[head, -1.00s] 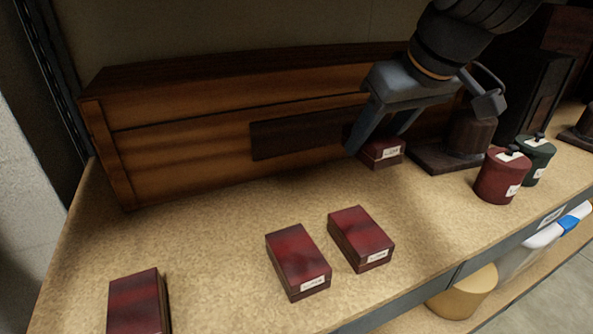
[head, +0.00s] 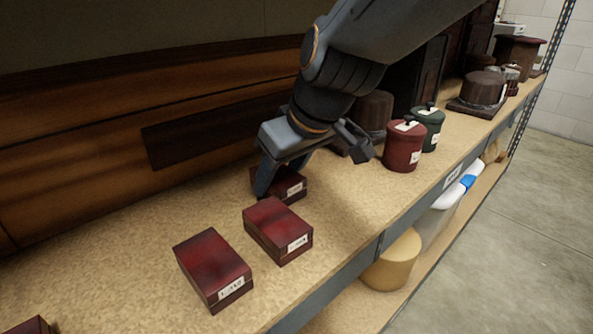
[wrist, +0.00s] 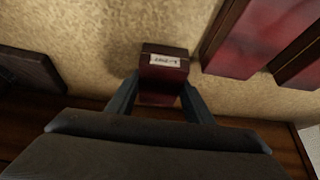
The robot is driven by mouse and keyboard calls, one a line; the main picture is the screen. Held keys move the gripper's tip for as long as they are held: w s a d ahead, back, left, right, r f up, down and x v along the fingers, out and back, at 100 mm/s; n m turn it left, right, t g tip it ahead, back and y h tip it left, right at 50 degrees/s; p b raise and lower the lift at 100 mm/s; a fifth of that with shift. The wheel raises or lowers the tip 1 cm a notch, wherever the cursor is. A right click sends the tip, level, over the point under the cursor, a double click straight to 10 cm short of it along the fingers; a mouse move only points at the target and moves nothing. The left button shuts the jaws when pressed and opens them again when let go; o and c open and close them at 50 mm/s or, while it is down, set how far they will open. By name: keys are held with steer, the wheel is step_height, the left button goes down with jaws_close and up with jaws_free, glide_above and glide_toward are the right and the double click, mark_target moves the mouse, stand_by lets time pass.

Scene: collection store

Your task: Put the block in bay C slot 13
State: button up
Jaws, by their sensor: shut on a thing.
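A small dark red block (head: 290,187) with a white label is between the fingers of my gripper (head: 283,178), behind two larger red boxes on the shelf. In the wrist view the block (wrist: 163,76) sits between both fingertips, its label facing away from the palm. My gripper is shut on it and points down. I cannot tell whether the block touches the shelf. No marking that I can read as bay C or slot 13 shows.
Two red boxes (head: 213,268) (head: 278,230) stand close in front. A long wooden chest (head: 80,150) lines the back. Red (head: 403,148) and green (head: 431,128) lidded jars stand right. The shelf's front edge (head: 365,262) is near; bare shelf (head: 120,270) lies left.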

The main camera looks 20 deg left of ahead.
steer(key=o, duration=1.1)
steer(key=shift+f, duration=0.1)
steer(key=shift+r, duration=0.25)
steer(key=p+v, duration=0.3)
steer(key=v, duration=0.9)
